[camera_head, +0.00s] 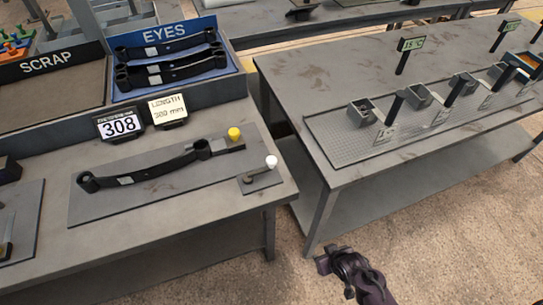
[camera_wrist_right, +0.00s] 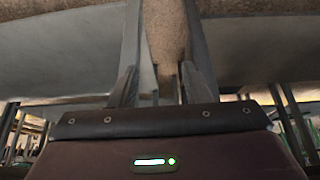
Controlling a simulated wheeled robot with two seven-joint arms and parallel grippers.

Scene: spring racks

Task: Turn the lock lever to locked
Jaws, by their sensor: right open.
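The lever (camera_head: 271,161) has a white round knob and stands on a small grey plate (camera_head: 261,181) near the right front corner of the left bench. Its lock marking is too small to read. Behind it, a yellow knob (camera_head: 234,133) sits at the right end of a black leaf spring (camera_head: 145,172), which lies on a grey fixture plate (camera_head: 88,212). My right gripper (camera_head: 326,258) is over the floor, in front of the gap between the benches, apart from the lever. It is open and empty, with both fingers also showing in the right wrist view (camera_wrist_right: 160,80). My left gripper is out of view.
A display reading 308 (camera_head: 119,123) and a length sign (camera_head: 168,109) stand behind the spring. A blue EYES tray (camera_head: 220,62) holds more springs, beside a SCRAP bin (camera_head: 52,65). The right bench (camera_head: 290,75) carries a row of small fixtures. The floor around my gripper is clear.

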